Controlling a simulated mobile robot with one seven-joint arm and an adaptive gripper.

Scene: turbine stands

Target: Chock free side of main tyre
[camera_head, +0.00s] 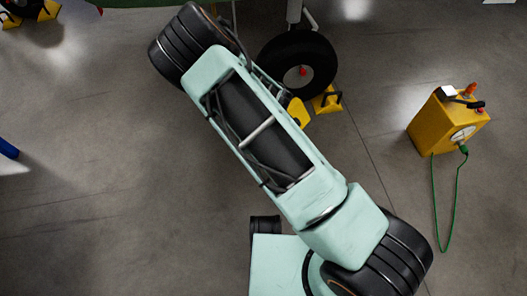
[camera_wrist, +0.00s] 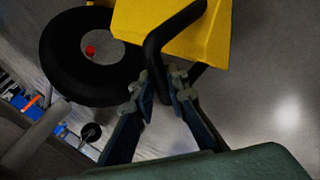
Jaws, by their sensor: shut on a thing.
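The main tyre (camera_head: 318,62) is black with a red-centred hub and stands on the floor behind my arm. It also shows at the upper left of the wrist view (camera_wrist: 62,50). My gripper (camera_wrist: 162,88) is shut on the black bar handle of a yellow chock (camera_wrist: 200,28), which fills the top of the wrist view near the tyre. In the head view a yellow chock (camera_head: 298,112) shows beside my arm, below the tyre. Another yellow chock (camera_head: 327,102) sits at the tyre's lower right. My arm hides my gripper and part of the tyre there.
A yellow ground unit (camera_head: 446,122) with a green cable stands on the right. Another wheel (camera_head: 24,6) with yellow chocks (camera_head: 48,10) is at the upper left. A blue object (camera_head: 8,149) shows at the left edge. The floor left of my arm is clear.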

